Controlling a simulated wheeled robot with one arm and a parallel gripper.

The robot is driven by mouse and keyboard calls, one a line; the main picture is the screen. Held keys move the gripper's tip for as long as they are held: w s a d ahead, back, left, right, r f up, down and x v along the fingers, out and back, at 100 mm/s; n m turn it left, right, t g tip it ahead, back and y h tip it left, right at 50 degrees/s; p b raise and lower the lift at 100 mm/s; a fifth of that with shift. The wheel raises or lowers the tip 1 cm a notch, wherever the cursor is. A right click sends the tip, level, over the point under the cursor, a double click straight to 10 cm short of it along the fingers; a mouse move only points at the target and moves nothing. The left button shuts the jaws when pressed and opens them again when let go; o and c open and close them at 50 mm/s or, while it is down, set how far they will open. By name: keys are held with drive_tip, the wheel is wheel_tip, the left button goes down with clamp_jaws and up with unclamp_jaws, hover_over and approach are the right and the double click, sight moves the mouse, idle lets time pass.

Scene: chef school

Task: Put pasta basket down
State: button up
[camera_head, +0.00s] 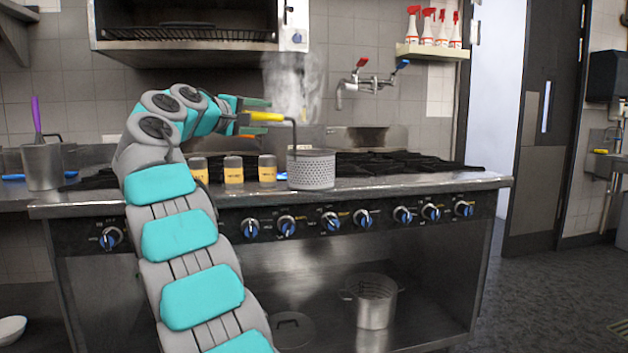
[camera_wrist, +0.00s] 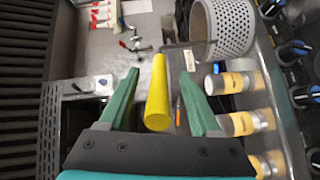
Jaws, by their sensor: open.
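The pasta basket (camera_head: 311,170) is a perforated metal cylinder with a bent rod and a yellow handle (camera_head: 264,116). It is upright at the front edge of the stove, and its base appears to rest on the steel ledge. My gripper (camera_head: 254,110) is at the handle, left of and above the basket. In the wrist view the gripper (camera_wrist: 158,82) is open, with one green finger on each side of the yellow handle (camera_wrist: 158,95) and gaps visible. The basket (camera_wrist: 228,28) shows there at the upper right.
Several labelled jars (camera_head: 234,170) stand left of the basket on the stove's front (camera_head: 420,183). Steam (camera_head: 293,88) rises behind it. A wall tap (camera_head: 358,82) is at the back. A metal pot (camera_head: 375,300) sits on the lower shelf. A container (camera_head: 42,165) stands at the left.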

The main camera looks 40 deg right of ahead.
drive_tip(key=shift+x, duration=1.15)
drive_tip(key=shift+c, duration=0.4)
clamp_jaws()
